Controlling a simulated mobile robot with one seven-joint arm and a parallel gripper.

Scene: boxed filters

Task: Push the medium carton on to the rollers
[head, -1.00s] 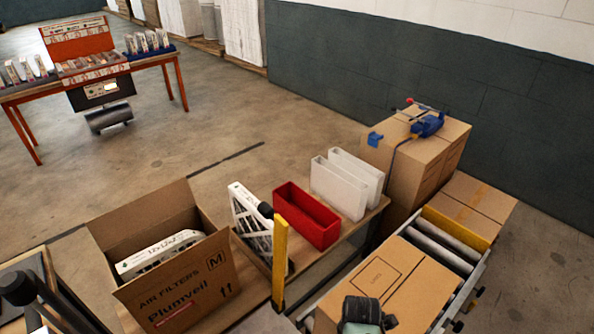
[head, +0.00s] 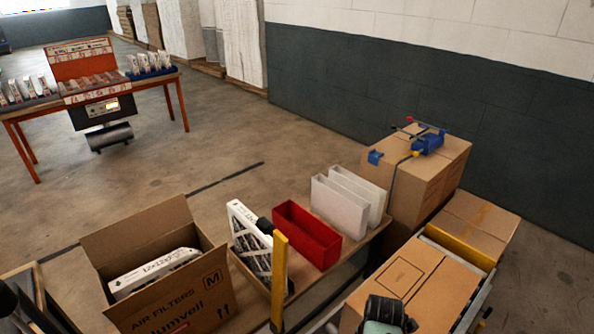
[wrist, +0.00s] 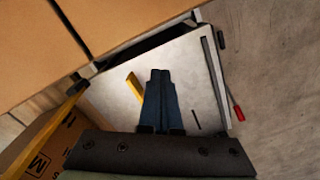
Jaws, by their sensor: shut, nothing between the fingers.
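A closed brown carton (head: 418,282) with a printed rectangle on top lies over the roller conveyor at the lower right of the head view. Its far end is close to the yellow bar (head: 460,246), and it hides most of the rollers. It fills the upper left of the wrist view (wrist: 50,45). No size mark on it is readable. An open carton (head: 168,300) marked M holds a white-edged filter, at the lower left. My gripper (wrist: 160,75) is shut and empty above a grey metal plate (wrist: 110,100).
A yellow post (head: 279,275) stands between the open carton and the conveyor. A red bin (head: 306,238) and white bins (head: 340,206) stand on the bench. Strapped cartons with a blue tool (head: 428,143) and a lower carton (head: 475,222) stand beyond the conveyor's end.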

